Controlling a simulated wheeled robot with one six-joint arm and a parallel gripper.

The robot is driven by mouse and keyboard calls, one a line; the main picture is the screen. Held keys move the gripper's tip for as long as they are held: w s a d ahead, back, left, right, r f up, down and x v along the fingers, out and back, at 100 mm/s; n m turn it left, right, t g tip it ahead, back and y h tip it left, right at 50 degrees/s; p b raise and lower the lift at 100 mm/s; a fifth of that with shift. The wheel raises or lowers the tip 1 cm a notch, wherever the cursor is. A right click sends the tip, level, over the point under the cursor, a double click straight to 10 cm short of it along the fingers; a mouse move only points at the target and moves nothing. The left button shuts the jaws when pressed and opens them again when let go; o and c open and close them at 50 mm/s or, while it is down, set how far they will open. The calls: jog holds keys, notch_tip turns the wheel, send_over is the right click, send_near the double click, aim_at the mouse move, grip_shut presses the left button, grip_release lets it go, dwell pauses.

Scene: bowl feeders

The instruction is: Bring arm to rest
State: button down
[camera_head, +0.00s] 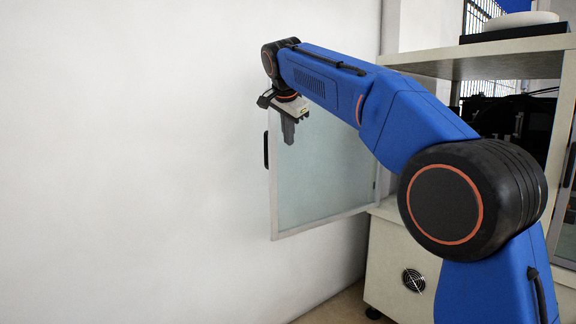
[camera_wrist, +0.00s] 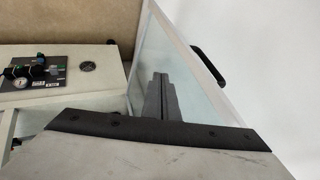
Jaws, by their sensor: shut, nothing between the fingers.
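My gripper (camera_head: 288,132) hangs from the end of my blue arm in the head view, pointing down. It is in front of an open glass door (camera_head: 325,165) with a pale frame. In the wrist view my gripper's dark fingers (camera_wrist: 161,82) are together, with nothing between them. The same glass door (camera_wrist: 182,62) stands behind them there, with its black handle (camera_wrist: 208,66) to the right. I cannot tell how far the fingers are from the glass.
A pale cabinet (camera_head: 392,262) with a vent stands right of the door. A shelf top (camera_head: 480,55) above it carries a round white item (camera_head: 521,20).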

jog(key=s+d+f+n+g, duration=0.1)
jog(key=s+d+f+n, duration=0.1)
jog(key=s+d+f, duration=0.35)
jog(key=s+d+f+n, duration=0.1)
jog(key=s+d+f, duration=0.1)
jog(key=s+d, duration=0.7)
jog(key=s+d+f+n+g, duration=0.1)
jog(key=s+d+f+n, duration=0.1)
jog(key=s+d+f, duration=0.4)
jog(key=s+d+f+n, duration=0.2)
jog(key=s+d+f, duration=0.2)
jog(key=s+f, duration=0.8)
jog(key=s+d+f+n, duration=0.2)
jog(key=s+d+f, duration=0.3)
jog(key=s+f, duration=0.7)
jog(key=s, duration=0.4)
jog(key=shift+s+d+f+n+g+y, duration=0.15)
jog(key=shift+d+f+n+g+y, duration=0.05)
jog(key=shift+f+n+g+y, duration=0.1)
